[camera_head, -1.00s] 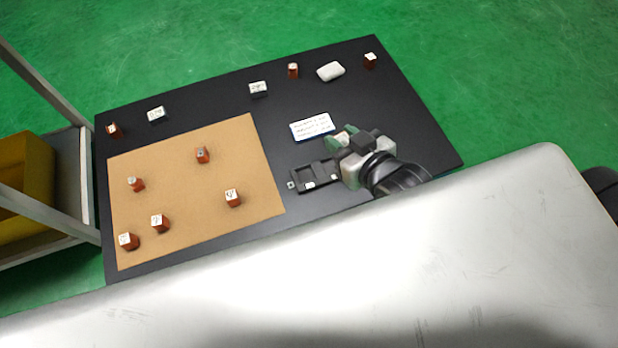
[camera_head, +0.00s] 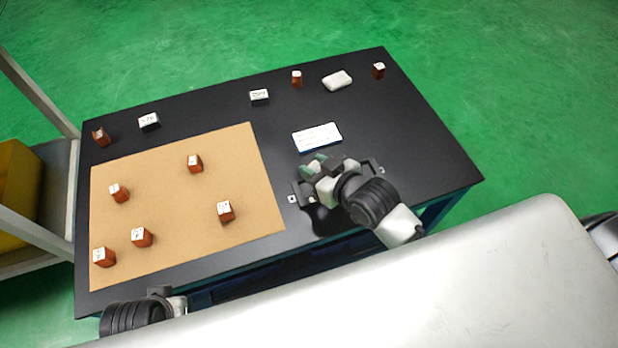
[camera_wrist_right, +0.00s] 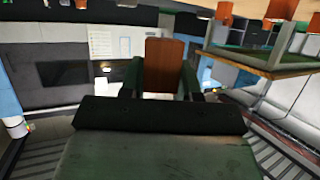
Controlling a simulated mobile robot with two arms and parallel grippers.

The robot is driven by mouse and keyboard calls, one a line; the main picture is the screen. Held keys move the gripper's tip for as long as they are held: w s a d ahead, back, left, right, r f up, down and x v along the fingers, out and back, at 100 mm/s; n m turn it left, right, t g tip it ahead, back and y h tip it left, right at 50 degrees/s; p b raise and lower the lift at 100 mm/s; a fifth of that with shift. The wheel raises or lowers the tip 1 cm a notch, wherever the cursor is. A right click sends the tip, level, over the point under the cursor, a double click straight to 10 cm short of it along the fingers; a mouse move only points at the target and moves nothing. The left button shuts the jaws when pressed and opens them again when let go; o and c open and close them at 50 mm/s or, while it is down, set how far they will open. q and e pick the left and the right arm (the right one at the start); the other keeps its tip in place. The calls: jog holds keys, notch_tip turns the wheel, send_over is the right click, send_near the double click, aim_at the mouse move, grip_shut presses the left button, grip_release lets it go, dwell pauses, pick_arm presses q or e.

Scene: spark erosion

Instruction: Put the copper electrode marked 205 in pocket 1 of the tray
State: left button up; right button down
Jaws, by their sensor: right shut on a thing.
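My right gripper (camera_head: 314,166) is over the black tray (camera_head: 305,196) and covers much of it, so its pockets cannot be made out. In the right wrist view its green fingers are shut on a copper block (camera_wrist_right: 164,65), the held electrode. Its mark does not show there, and the head view hides the block. Several copper electrodes with white marked tops, such as one front right (camera_head: 226,211) and one farther back (camera_head: 195,164), stand on the tan mat (camera_head: 200,235). Their marks are too small to read. My left gripper (camera_head: 165,294) shows only partly at the bottom left.
A white card (camera_head: 317,138) lies behind the tray. Along the back stand a white lump (camera_head: 337,80), dark blocks with white labels (camera_head: 259,97) (camera_head: 149,121), and copper blocks (camera_head: 296,79) (camera_head: 379,70) (camera_head: 101,137). The table's right side is clear.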

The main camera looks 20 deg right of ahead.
jog(key=shift+w+a+f+b, duration=0.2)
jog(key=shift+w+a+f, duration=0.05)
jog(key=shift+w+f, duration=0.3)
jog(key=shift+w+a+f+b, duration=0.2)
jog(key=shift+w+f, duration=0.25)
jog(key=shift+f, duration=0.1)
notch_tip(320, 180, down, 3)
jog(key=shift+f+b, duration=0.1)
jog(key=shift+b, duration=0.55)
pick_arm(q)
jog(key=v, duration=0.3)
jog(key=shift+s+a+r, duration=0.1)
jog(key=shift+s+r, duration=0.05)
jog(key=shift+s, duration=0.05)
